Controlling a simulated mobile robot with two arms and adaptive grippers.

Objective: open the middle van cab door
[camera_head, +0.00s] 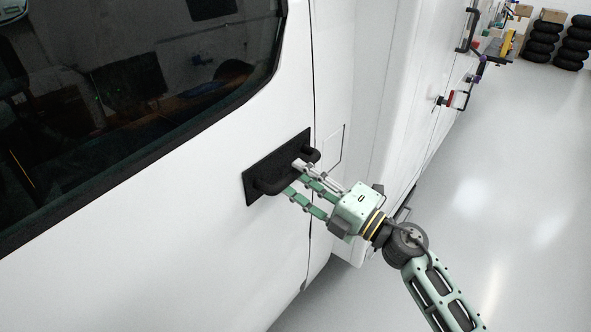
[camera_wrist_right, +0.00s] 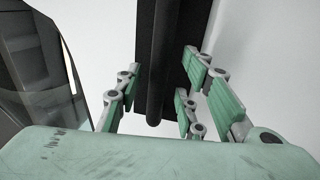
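The white van cab door (camera_head: 190,220) fills the left of the head view, with a dark window (camera_head: 140,75) above. It looks shut, its rear edge in line with the body panel. A black handle (camera_head: 268,184) on a black plate sits near that edge. My right gripper (camera_head: 296,181) is at the handle. In the right wrist view the handle bar (camera_wrist_right: 157,75) runs between the fingers of my right gripper (camera_wrist_right: 160,100), which are spread on both sides with gaps, so it is open around the bar. My left gripper is not in view.
The white motorhome body (camera_head: 385,90) continues to the right of the door, with further handles along it. Grey floor (camera_head: 510,170) is clear on the right. Stacked tyres (camera_head: 543,40) and a workbench (camera_head: 497,50) stand at the back right.

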